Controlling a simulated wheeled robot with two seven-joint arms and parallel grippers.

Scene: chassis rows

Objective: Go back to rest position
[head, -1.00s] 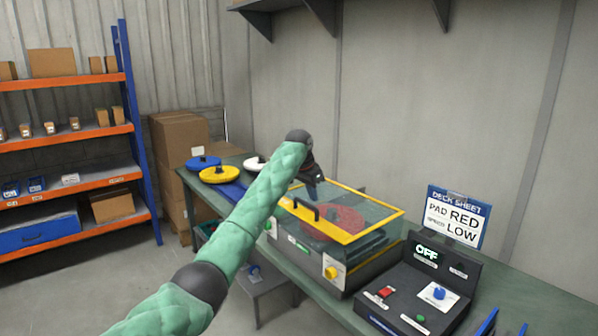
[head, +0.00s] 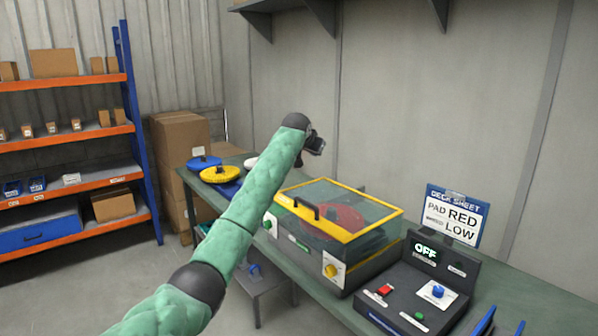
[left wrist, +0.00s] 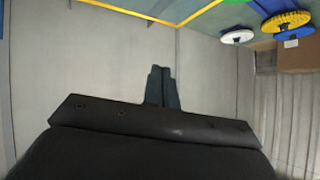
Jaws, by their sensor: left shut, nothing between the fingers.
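My left gripper (head: 314,145) is raised in the air above the bench, behind and above the yellow-framed clear lid (head: 345,238) in the head view. In the left wrist view its two fingers (left wrist: 161,88) are together with nothing between them, facing the plain wall. My green-sleeved left arm reaches up from the bottom left. The lidded machine (head: 320,268) has its lid lying closed over a red pad (head: 345,216). My right gripper is in neither view.
Blue (head: 203,162), yellow (head: 219,174) and white (head: 252,163) discs lie at the bench's far left. A control box (head: 420,290) reading OFF and a deck sheet (head: 455,217) are at right. Orange-blue shelving (head: 70,130) stands left. A wall shelf (head: 275,5) is overhead.

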